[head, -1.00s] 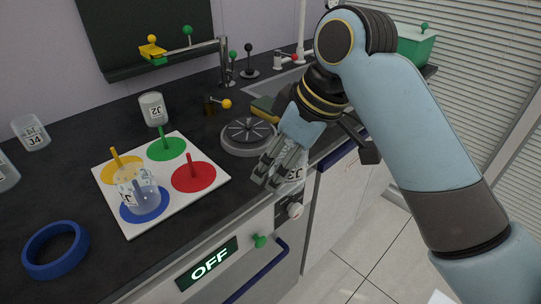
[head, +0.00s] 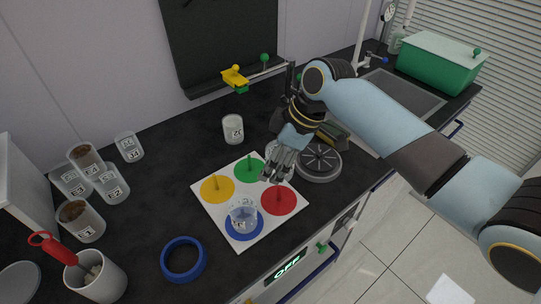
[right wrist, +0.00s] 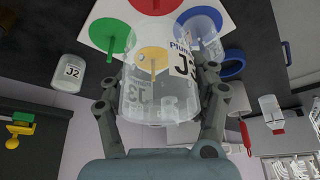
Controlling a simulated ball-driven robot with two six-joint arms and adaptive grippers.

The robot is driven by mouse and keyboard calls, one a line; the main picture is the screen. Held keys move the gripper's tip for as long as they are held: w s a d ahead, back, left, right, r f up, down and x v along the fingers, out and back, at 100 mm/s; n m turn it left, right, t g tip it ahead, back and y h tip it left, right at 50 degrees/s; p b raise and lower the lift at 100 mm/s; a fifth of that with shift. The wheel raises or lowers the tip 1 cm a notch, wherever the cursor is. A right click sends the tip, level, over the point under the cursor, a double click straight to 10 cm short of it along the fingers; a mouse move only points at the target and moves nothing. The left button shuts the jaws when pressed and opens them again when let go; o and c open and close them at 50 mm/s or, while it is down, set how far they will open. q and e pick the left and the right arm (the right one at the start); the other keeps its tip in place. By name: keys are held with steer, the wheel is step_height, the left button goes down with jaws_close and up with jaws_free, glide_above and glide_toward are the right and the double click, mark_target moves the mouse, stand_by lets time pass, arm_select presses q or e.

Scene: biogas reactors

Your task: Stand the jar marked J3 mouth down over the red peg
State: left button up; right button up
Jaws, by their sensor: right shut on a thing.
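My right gripper (head: 277,172) is shut on the clear jar marked J3 (right wrist: 150,95), which fills the middle of the right wrist view. In the head view the gripper mostly hides this jar. The red peg (head: 277,191) stands on a red disc (head: 284,203) at the right of a white board (head: 211,211). The gripper is over the board's back right part, just above and behind the red peg in the picture. The peg is bare. I cannot tell whether the jar's mouth points down. My left gripper is out of view.
A clear jar (head: 242,218) stands over the blue disc. The yellow (head: 217,186) and green (head: 249,166) pegs are bare. Jar J2 (head: 232,130) stands behind the board. A round grey device (head: 320,162) is close on the right. A blue ring (head: 183,260) lies front left.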

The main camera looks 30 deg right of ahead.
steer(key=shift+f+b, duration=3.75)
steer(key=shift+f, duration=1.35)
steer(key=o, duration=1.4)
steer(key=v, duration=1.2)
